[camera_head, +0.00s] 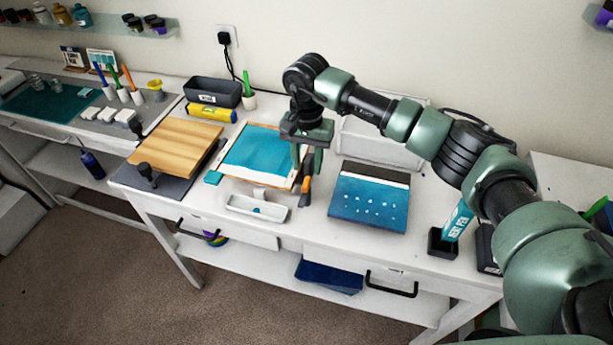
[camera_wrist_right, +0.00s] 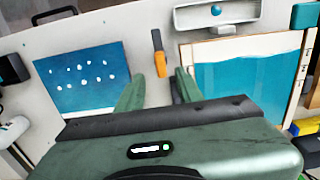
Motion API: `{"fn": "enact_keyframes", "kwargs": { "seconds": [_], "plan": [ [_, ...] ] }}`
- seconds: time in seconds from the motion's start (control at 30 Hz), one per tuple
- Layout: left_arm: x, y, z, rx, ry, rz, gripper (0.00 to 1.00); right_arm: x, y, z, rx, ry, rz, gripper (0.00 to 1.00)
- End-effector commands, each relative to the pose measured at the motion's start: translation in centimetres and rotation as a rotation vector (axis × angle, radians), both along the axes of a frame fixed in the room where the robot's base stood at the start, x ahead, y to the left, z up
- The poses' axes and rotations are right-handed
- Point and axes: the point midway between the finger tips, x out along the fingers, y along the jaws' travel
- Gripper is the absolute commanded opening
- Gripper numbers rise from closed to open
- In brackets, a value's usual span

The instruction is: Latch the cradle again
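A wooden frame with a teal panel (camera_head: 262,150), which looks like the cradle, lies on the white worktable; it also shows at the right of the right wrist view (camera_wrist_right: 245,75). I cannot make out a latch on it or tell its state. A white tray (camera_head: 240,209) stands at its front edge. My right gripper (camera_head: 307,160) is over the frame's right edge in the head view and hides part of it. In the right wrist view its fingers (camera_wrist_right: 158,90) are apart with nothing held between them. My left gripper is not in view.
An orange-handled tool (camera_head: 306,185) lies just right of the frame. Right of it is a blue panel with white dots (camera_head: 370,203). A wooden board (camera_head: 178,140) on a dark base stands left, with a yellow level (camera_head: 212,113) and dark bin (camera_head: 213,91) behind.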

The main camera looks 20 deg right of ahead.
Motion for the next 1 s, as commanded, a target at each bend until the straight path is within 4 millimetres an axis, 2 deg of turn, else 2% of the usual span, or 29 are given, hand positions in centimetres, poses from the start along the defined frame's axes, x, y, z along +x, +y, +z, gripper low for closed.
{"fn": "enact_keyframes", "kwargs": {
  "seconds": [0.1, 0.33, 0.5, 0.7, 0.73, 0.8, 0.87, 1.0],
  "plan": [
    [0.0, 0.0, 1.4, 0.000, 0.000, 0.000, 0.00, -0.2, 0.1, -1.8, 0.002, 0.006, -0.002, 0.36],
    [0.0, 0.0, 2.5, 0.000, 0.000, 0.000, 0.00, -0.1, 0.1, -5.0, 0.004, 0.003, -0.002, 0.36],
    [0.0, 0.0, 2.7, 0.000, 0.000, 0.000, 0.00, -0.1, 0.2, -6.0, 0.006, 0.001, 0.000, 0.36],
    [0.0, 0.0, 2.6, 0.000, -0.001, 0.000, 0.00, -0.1, 0.2, -6.1, 0.005, 0.000, 0.000, 0.36],
    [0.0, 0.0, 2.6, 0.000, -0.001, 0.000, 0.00, -0.1, 0.2, -6.1, 0.005, 0.000, 0.000, 0.34],
    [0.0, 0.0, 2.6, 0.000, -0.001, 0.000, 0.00, -0.1, 0.2, -6.1, 0.005, 0.000, 0.000, 0.14],
    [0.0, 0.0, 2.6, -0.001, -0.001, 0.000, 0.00, -0.1, 0.2, -6.0, 0.005, 0.000, -0.001, 0.00],
    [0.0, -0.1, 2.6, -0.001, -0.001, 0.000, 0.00, -0.1, 0.2, -6.0, 0.006, 0.000, -0.001, 0.00]
  ]
}}
